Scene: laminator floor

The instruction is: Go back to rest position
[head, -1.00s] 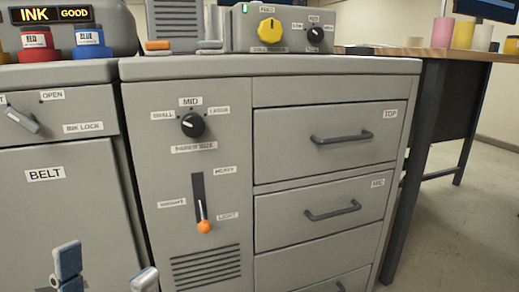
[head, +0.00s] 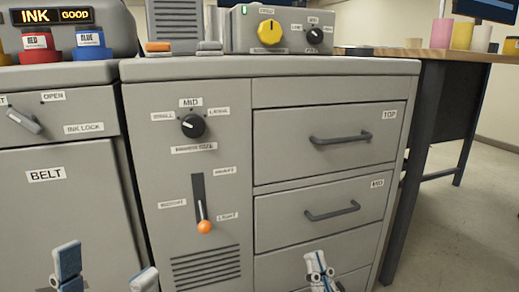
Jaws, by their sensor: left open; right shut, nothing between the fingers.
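My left gripper (head: 106,263) shows at the bottom left edge, its two fingers well apart and nothing between them. It is in front of the belt panel (head: 60,215). My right gripper (head: 318,262) shows at the bottom, in front of the lower drawers, with its fingers together and empty. Most of both grippers is cut off by the frame's lower edge. The top drawer (head: 290,145) and mid drawer (head: 290,208) look closed.
Red (head: 40,50) and blue (head: 91,53) ink bottles stand at the upper left. A control box with a yellow knob (head: 270,32) sits on the cabinet. A wooden table (head: 440,55) with coloured rolls stands at the right. Open floor (head: 470,230) shows at the lower right.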

